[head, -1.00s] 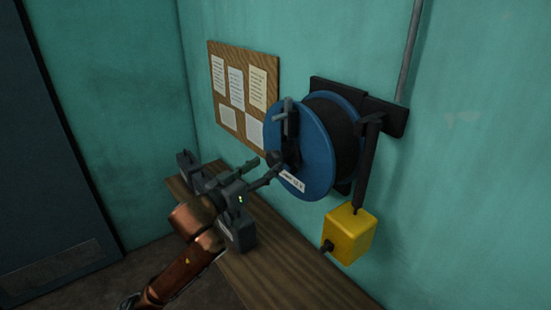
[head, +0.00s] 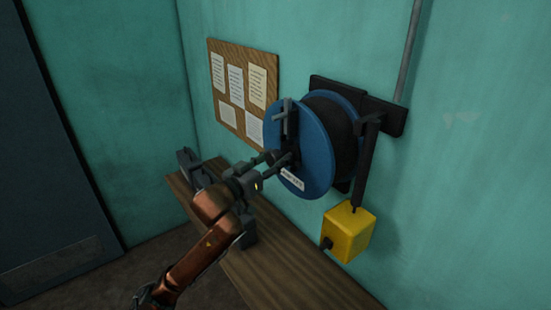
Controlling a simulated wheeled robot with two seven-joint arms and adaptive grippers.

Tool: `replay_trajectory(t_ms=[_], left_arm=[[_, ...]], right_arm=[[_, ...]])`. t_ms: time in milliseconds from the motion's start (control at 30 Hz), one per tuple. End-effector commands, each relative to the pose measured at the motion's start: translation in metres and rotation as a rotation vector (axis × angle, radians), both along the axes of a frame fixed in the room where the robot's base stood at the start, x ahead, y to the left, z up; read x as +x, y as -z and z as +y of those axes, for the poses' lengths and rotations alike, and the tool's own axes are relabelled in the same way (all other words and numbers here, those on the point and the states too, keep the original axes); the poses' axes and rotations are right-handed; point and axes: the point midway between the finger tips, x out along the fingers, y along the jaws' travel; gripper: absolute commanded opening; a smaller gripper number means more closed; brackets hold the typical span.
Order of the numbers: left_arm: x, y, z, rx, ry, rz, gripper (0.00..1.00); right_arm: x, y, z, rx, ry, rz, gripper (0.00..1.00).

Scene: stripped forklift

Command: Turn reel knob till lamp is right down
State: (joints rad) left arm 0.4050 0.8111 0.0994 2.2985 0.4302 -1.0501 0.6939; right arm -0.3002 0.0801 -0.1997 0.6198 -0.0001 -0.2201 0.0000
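The reel is a blue disc (head: 316,150) with a black drum (head: 342,132) behind it, mounted on the wall. A grey upright piece (head: 286,118) stands out from the upper left of its face, and a dark part sits near the middle. My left gripper (head: 281,158) is at the left of the reel's face, its fingertips at or very near a small dark knob there. The fingers partly hide the knob, so I cannot tell whether they grip it. My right gripper is not in view.
A yellow box (head: 349,232) hangs below a dark upright bar (head: 368,165) right of the reel. A wooden shelf (head: 290,275) runs along the wall beneath. A cork board (head: 243,91) with papers is behind the reel. A dark door (head: 45,150) is at left.

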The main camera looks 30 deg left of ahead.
Motion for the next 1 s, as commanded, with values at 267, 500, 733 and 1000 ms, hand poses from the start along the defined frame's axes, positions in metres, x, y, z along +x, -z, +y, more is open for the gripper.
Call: replay_trajectory(t_ms=[267,500,733,1000], left_arm=[[0.0,0.0,0.0,0.001,0.001,0.0,0.2],[0.0,0.001,0.0,0.04,-0.001,-0.016,0.2],[0.0,0.001,0.0,0.166,0.0,-0.067,0.2],[0.0,0.002,0.0,0.393,-0.001,-0.161,0.2]], right_arm=[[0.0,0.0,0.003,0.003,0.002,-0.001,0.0],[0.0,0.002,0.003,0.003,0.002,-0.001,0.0],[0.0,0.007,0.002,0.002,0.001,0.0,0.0],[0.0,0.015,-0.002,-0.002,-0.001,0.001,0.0]])
